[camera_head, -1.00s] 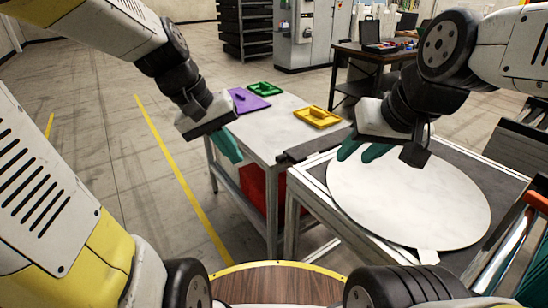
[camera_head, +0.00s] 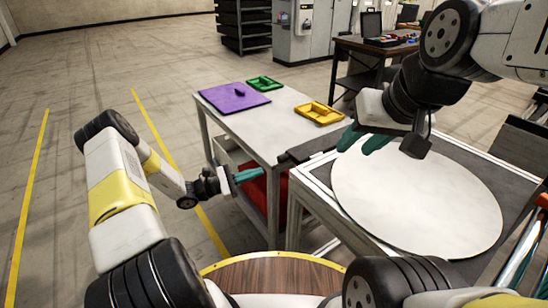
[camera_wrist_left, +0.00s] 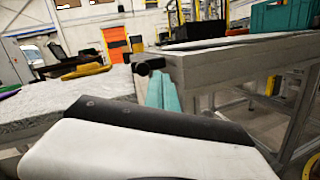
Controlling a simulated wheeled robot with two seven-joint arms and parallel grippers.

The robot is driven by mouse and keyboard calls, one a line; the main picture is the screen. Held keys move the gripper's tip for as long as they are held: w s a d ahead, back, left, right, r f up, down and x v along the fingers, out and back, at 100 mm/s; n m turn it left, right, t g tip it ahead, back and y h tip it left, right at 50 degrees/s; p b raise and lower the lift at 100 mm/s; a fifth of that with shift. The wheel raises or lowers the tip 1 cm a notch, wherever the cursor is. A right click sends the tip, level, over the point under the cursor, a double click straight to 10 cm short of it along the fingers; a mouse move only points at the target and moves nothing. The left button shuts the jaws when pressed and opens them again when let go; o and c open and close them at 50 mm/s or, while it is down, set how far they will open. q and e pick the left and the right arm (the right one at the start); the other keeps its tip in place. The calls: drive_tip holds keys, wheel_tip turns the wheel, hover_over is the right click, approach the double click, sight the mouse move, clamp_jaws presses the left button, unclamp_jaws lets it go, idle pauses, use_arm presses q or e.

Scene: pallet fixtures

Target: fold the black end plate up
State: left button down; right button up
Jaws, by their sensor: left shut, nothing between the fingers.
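The black end plate (camera_head: 313,147) is a dark strip lying flat at the left end of the fixture table, beside the white round disc (camera_head: 415,195). My left gripper (camera_head: 247,176) has teal fingers, shut and empty, in front of the white side table, to the left of the plate and lower. Its fingers also show in the left wrist view (camera_wrist_left: 163,92), pointing toward the side of the fixture table. My right gripper (camera_head: 364,141) is over the disc's far left edge, to the right of the plate. Its two teal fingers look apart, with nothing seen between them.
The white side table (camera_head: 262,130) carries a purple plate (camera_head: 233,98), a green tray (camera_head: 264,83) and a yellow tray (camera_head: 318,113). A red bin (camera_head: 256,190) sits beneath it. The floor left of the side table is clear.

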sight(273, 168)
use_arm(q)
wheel_tip(273, 168, down, 5)
drive_tip(key=w+a+n+t, duration=0.2)
drive_tip(key=n+t, duration=0.2)
drive_tip(key=shift+y, duration=0.4)
drive_tip(key=x, duration=0.9)
drive_tip(key=shift+d, duration=0.4)
